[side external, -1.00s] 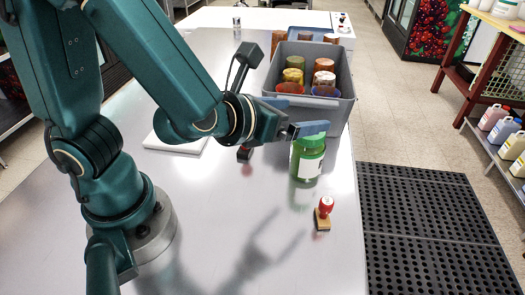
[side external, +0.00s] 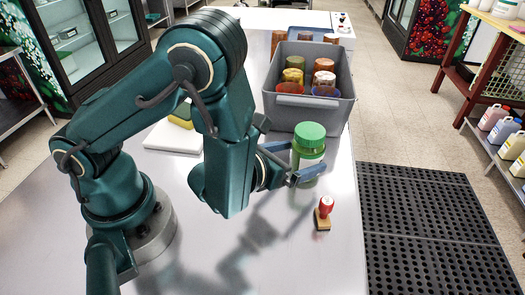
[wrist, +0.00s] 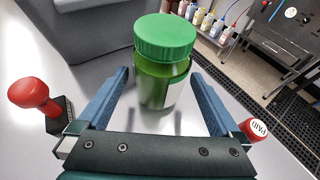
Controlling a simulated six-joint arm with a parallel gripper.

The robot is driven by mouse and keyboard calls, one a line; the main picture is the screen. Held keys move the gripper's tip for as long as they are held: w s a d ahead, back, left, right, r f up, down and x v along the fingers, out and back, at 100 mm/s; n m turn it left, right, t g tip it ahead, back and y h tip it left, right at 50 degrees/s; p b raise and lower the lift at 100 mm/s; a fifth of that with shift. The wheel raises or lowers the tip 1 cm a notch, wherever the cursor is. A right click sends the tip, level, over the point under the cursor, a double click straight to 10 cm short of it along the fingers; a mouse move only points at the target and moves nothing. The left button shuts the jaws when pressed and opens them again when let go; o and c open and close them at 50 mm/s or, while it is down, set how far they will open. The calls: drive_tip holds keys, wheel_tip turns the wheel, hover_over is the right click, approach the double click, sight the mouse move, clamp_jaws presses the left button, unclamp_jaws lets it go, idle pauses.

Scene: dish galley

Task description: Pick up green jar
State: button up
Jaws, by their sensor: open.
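The green jar (side external: 308,150) stands upright on the grey table, with a green lid and a pale label, just in front of the grey bin. In the wrist view the jar (wrist: 164,62) stands between and slightly beyond the blue fingers. My gripper (side external: 281,165) is open, low over the table, with one finger on each side of the jar. In the wrist view a gap shows between the jar and each finger of my gripper (wrist: 166,88). Nothing is held.
A grey bin (side external: 318,109) holding several cups stands behind the jar. A red-handled stamp (side external: 324,213) stands in front of the jar, near the table's right edge. Another red-handled stamp (wrist: 38,100) is left of the fingers in the wrist view. A white board (side external: 172,138) with a sponge lies further left.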

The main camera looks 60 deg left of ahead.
drive_tip(key=shift+x, duration=1.6)
drive_tip(key=shift+r, duration=0.1)
clamp_jaws()
drive_tip(key=shift+r, duration=0.1)
